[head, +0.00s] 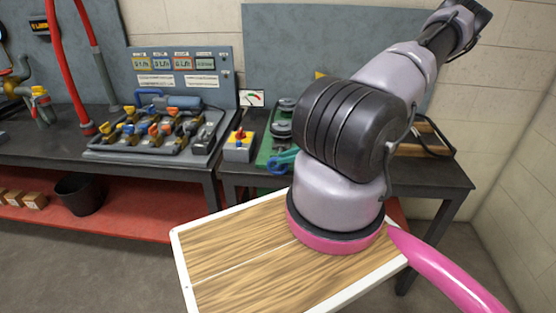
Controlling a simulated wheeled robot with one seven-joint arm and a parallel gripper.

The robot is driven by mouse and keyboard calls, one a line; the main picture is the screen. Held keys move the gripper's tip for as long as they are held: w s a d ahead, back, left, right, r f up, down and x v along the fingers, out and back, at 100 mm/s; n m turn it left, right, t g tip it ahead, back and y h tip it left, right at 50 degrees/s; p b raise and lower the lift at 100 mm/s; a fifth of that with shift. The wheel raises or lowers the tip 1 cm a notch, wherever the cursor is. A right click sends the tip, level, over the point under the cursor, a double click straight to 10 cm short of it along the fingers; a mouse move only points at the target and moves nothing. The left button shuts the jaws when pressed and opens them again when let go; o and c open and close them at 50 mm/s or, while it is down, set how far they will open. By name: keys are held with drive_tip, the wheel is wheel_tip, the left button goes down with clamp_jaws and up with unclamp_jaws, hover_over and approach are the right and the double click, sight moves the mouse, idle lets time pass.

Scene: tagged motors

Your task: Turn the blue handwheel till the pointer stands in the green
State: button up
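The blue handwheel (277,166) sits low at the front edge of the right bench, just left of my arm. It is small in view and partly hidden behind my arm. A gauge (252,98) with a white face and red and green marks stands upright at the back of the bench, left of my arm. Its pointer is too small to read, so I cannot tell which colour it stands in. My gripper is outside the picture; my arm runs up and out at the upper right, away from the handwheel.
A grey box with a red and yellow knob (239,146) stands left of the handwheel. A green base (264,155) with dark round parts is beside it. A rack of colourful valves (155,130) fills the left bench. A black bucket (80,194) stands on the red lower shelf.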

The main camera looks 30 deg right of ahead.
sight(278, 175)
drive_tip(key=shift+x, duration=1.55)
clamp_jaws()
drive_tip(key=shift+s+d+t+y, duration=0.15)
drive_tip(key=shift+d+t+y, duration=0.05)
drive_tip(key=shift+t+y, duration=0.35)
unclamp_jaws()
